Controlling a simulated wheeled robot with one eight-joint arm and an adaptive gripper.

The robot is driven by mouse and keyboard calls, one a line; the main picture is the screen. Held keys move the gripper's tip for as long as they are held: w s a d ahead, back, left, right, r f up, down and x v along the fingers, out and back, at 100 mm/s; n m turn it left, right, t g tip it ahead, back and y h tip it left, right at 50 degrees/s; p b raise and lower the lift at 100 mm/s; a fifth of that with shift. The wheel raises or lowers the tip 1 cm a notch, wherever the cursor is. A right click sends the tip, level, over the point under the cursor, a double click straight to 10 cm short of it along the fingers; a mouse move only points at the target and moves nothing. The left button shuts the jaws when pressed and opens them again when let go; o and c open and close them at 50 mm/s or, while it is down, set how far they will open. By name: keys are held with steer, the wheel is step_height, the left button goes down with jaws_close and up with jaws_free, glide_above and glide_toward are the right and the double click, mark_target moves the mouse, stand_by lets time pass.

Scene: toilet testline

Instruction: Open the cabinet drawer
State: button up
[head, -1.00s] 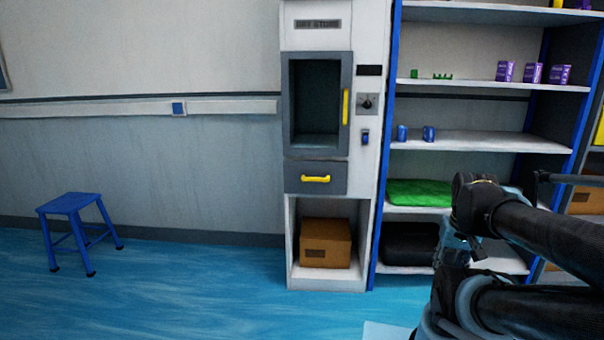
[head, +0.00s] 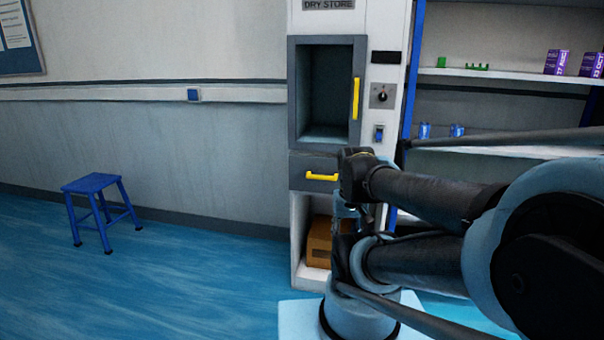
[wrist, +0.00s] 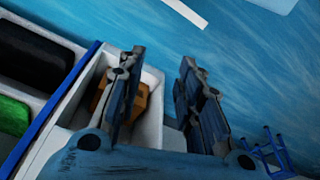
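The grey drawer (head: 297,168) sits in the tall white cabinet (head: 299,232) in the head view, below a glass-fronted compartment. It looks shut, flush with the front. Its yellow bar handle (head: 320,176) faces me; my arm covers the drawer's right part. In the wrist view my gripper (wrist: 162,58) has its two dark fingers apart with nothing between them. The cabinet's lower open compartment, with a brown box (wrist: 141,101), shows behind the left finger. I cannot make out the drawer or its handle there.
A yellow upright handle (head: 356,98) is on the compartment above. A blue-framed shelf (head: 520,79) with small boxes stands to the right, partly behind my arm. A blue stool (head: 91,184) stands at the left.

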steer(key=shift+w, duration=0.25)
step_height(320, 180, up, 18)
steer(key=n, duration=1.4)
glide_above(322, 172)
steer(key=s+a, duration=0.2)
steer(key=s, duration=0.5)
steer(key=shift+h, duration=0.3)
steer(key=w+f, duration=0.1)
steer(key=f, duration=0.4)
steer(key=w+d+f, duration=0.1)
steer(key=f, duration=1.1)
steer(key=shift+w+d, duration=0.15)
steer(key=shift+w, duration=0.25)
